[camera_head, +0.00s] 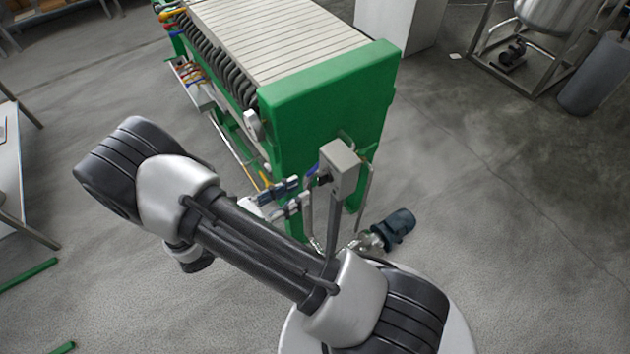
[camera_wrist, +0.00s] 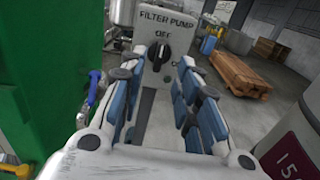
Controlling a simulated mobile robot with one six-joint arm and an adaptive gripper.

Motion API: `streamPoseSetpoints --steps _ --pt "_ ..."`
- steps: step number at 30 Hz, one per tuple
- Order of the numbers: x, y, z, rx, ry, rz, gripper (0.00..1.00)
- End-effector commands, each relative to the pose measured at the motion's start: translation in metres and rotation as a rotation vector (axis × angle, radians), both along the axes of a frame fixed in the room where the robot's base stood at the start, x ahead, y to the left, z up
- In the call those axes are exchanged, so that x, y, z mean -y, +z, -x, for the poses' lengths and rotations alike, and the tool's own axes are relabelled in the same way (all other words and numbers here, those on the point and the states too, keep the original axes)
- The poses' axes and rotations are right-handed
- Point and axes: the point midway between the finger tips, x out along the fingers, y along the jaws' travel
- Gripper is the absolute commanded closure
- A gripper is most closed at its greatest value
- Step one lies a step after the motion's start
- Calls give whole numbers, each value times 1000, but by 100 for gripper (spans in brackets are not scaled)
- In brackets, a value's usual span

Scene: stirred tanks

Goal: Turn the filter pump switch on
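The filter pump switch is a black rotary knob (camera_wrist: 157,57) on a light grey box (camera_wrist: 150,28) marked FILTER PUMP, with OFF above the knob and another label at its right, partly hidden by a finger. The knob stands roughly upright, toward OFF. My gripper (camera_wrist: 159,75) is open and empty, its blue-padded fingers to the left and right of the knob in the wrist view. I cannot tell whether they reach it. In the head view the grey box (camera_head: 343,168) stands on a post, and my gripper (camera_head: 298,194) is just left of it; the knob is not clear there.
The green filter press (camera_head: 330,105) stands right behind the box, and its green side (camera_wrist: 40,70) fills the left of the wrist view. A dark blue pump motor (camera_head: 394,229) lies low beside the post. Wooden pallets (camera_wrist: 240,72) lie farther off.

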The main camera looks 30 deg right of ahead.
Motion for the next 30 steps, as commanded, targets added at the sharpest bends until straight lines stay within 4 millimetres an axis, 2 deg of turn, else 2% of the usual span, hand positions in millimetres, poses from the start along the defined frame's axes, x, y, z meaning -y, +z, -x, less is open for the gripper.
streamPoseSetpoints --steps 1,6,12,22,30 --pt "13 0 1 -3 -5 1 70" --pt "42 0 -1 -1 -4 0 70" --pt "61 0 -2 0 -2 -1 70" --pt "64 0 -2 0 1 0 70" --pt "64 0 -2 0 0 0 87"
